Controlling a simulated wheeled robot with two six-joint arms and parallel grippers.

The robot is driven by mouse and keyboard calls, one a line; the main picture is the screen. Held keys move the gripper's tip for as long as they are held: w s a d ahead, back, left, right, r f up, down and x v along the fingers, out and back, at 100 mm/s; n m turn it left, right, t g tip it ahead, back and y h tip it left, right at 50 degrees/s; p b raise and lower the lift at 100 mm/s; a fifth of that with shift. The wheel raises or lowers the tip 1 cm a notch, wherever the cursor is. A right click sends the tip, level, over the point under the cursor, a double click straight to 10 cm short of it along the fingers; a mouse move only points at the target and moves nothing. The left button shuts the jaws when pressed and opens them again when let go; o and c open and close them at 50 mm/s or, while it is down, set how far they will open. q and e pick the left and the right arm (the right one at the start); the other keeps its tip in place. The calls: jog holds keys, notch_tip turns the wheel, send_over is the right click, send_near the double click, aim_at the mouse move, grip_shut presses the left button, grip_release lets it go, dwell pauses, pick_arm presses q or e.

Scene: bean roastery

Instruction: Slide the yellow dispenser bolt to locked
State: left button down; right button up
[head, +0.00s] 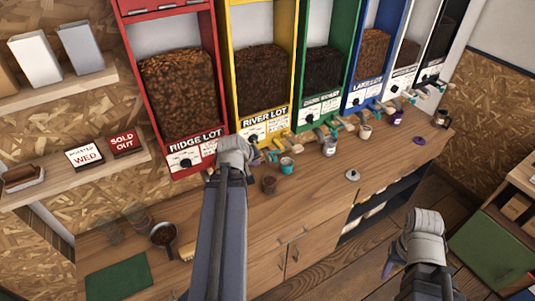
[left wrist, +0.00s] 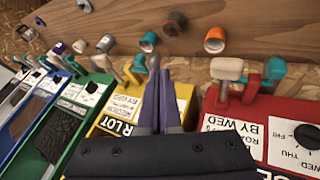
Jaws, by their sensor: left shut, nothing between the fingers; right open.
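The yellow dispenser (head: 266,128), labelled RIVER LOT, stands between the red and green ones. It also shows in the left wrist view (left wrist: 112,125), seen from close by. Small teal fittings (left wrist: 138,63) stick out at its outlet end. I cannot tell the bolt's position, as my fingers cover part of that area. My left gripper (head: 256,158) is shut and empty at the bottom front of the yellow dispenser. Its purple fingers (left wrist: 162,72) reach to the fittings; contact cannot be told. My right gripper (head: 388,268) is open, low at the right, away from the dispensers.
The red dispenser (head: 190,150) is close on the left, its tan handle (left wrist: 227,69) sticking out. The green dispenser (head: 317,108) is close on the right. A teal cup (head: 286,165) and a brown cup (head: 269,186) stand on the wooden counter (head: 330,200) below.

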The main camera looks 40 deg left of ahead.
pick_arm(q)
jog(key=shift+s+a+r, duration=0.15)
jog(key=shift+a+r, duration=0.05)
jog(key=shift+a, duration=0.2)
jog(key=shift+s+a+r, duration=0.15)
jog(key=shift+a+r, duration=0.05)
jog(key=shift+a, duration=0.2)
jog(key=w+f+b, duration=0.7)
jog(key=w+f, duration=0.1)
jog(key=w, duration=0.1)
jog(key=shift+w+b, duration=0.25)
jog(key=shift+b, duration=0.15)
